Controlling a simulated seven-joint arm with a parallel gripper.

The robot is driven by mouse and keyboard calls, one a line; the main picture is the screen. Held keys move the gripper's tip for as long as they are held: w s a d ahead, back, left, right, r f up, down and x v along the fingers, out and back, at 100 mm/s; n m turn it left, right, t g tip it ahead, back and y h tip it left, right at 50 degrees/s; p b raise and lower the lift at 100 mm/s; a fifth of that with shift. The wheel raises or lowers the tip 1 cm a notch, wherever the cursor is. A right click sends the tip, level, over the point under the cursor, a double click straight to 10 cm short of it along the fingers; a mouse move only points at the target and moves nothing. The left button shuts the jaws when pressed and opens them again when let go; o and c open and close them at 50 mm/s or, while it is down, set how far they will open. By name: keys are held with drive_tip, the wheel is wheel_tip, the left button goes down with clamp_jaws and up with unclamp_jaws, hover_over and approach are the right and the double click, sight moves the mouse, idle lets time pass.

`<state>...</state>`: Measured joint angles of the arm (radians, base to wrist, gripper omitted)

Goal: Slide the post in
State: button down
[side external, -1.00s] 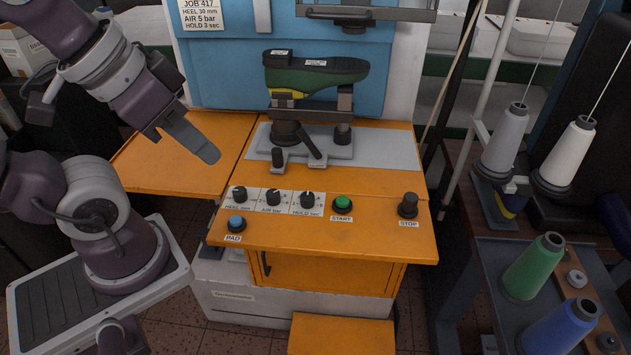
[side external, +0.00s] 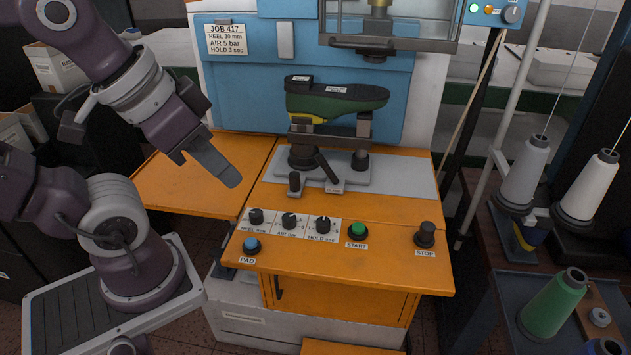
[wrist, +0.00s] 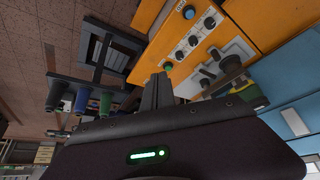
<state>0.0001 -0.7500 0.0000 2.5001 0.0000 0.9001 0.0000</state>
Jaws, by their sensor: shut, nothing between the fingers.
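The shoe last (side external: 335,101), green with a black sole and yellow near its left end, lies sole up on the fixture. A left post (side external: 303,150) on a dark round base and a slimmer right post (side external: 363,135) stand under it on the grey plate (side external: 399,174). A dark lever (side external: 327,168) and a short knob (side external: 294,184) sit in front. The picture does not show which post is meant. My gripper (side external: 228,177) is shut and empty, left of the fixture above the orange table, apart from it. Its fingers show in the wrist view (wrist: 157,92).
The orange control panel (side external: 398,269) carries dials, a blue PAD button (side external: 251,245), a green START button (side external: 357,229) and a STOP knob (side external: 426,235). A press head (side external: 377,45) hangs above the last. Thread cones (side external: 525,172) stand right. The left orange table (side external: 185,190) is clear.

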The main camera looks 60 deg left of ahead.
drive_tip(key=c, duration=2)
unclamp_jaws()
drive_tip(key=o, duration=0.5)
drive_tip(key=w+n, duration=0.2)
drive_tip(key=w+a+n+g, duration=0.1)
drive_tip(key=w, duration=0.2)
drive_tip(key=w+a+n, duration=0.1)
drive_tip(key=w+n, duration=0.1)
drive_tip(key=w, duration=0.1)
drive_tip(key=shift+a+n+g, duration=0.25)
drive_tip(key=shift+n+g, duration=0.05)
drive_tip(key=shift+g, duration=0.1)
drive_tip(key=shift+o, duration=0.2)
drive_tip(key=n+g+y, duration=0.4)
drive_tip(key=n+g, duration=0.1)
drive_tip(key=n, duration=1)
hover_over(296, 174)
drive_tip(key=d, duration=0.3)
wheel_tip(296, 174, down, 18)
drive_tip(key=x, duration=0.8)
drive_tip(key=shift+w+a+r, duration=0.1)
drive_tip(key=shift+w+a, duration=0.15)
drive_tip(key=shift+w, duration=0.05)
clamp_jaws()
